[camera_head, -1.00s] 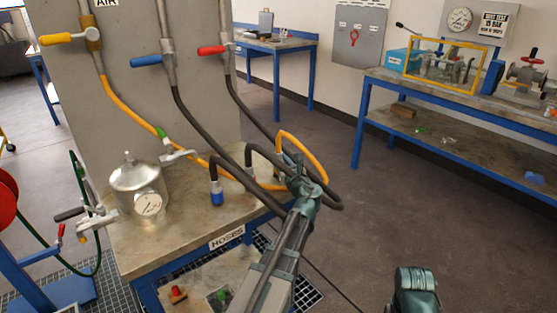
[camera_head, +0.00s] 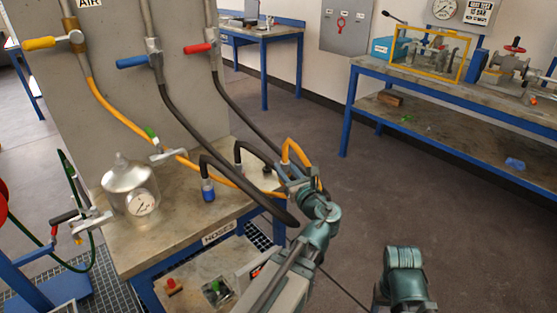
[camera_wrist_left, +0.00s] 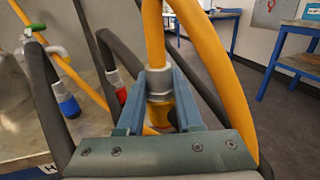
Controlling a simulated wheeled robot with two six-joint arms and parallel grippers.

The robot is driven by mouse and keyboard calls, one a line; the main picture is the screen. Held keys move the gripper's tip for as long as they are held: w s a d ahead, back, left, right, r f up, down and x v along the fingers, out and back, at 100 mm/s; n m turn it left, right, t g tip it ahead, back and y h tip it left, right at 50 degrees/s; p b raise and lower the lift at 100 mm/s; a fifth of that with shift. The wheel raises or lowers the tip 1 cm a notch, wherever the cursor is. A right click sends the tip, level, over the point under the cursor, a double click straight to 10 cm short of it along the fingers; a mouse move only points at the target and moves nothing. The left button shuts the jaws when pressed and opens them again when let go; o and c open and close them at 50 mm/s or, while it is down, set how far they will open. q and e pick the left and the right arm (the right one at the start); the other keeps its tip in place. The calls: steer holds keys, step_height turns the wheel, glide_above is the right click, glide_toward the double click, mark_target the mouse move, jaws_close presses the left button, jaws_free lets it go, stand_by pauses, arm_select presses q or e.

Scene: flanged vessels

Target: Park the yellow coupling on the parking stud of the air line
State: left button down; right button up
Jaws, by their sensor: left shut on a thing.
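My left gripper (camera_head: 288,183) is over the right end of the hose bench. In the left wrist view its two blue fingers (camera_wrist_left: 158,105) are shut on the grey metal collar of the yellow coupling (camera_wrist_left: 160,85), whose yellow lower end shows below the collar. The yellow hose (camera_head: 118,118) runs from the air valve with the yellow handle (camera_head: 55,42) down the panel and loops up by the gripper. I cannot pick out the parking stud for certain; a green-tipped fitting with a metal bracket (camera_head: 165,155) is by the air hose. My right gripper is out of view.
Dark hoses (camera_head: 180,105) hang close to my left gripper. The bench (camera_head: 170,235) carries a metal vessel with a gauge (camera_head: 130,190) and a blue-ended hose coupling (camera_head: 208,190). A red coupling (camera_wrist_left: 120,93) shows in the left wrist view. The floor right of the bench is open.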

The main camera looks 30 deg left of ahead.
arm_select(q)
steer(key=shift+s+d, duration=0.4)
steer(key=shift+d, duration=0.05)
steer(key=w+a+r+p, duration=0.4)
steer(key=w+a, duration=0.6)
steer(key=a, duration=0.2)
steer(key=shift+w+a+r+p, duration=0.15)
steer(key=shift+w+r+p, duration=0.1)
steer(key=shift+r+p, duration=0.1)
steer(key=b, duration=0.6)
glide_above(268, 162)
step_height(268, 162, down, 6)
steer(key=shift+a+r, duration=0.1)
steer(key=shift+f+b, duration=1.8)
steer(key=shift+f, duration=0.05)
stand_by(0.5)
steer(key=shift+c, duration=2.4)
jaws_free()
steer(key=shift+s, duration=0.1)
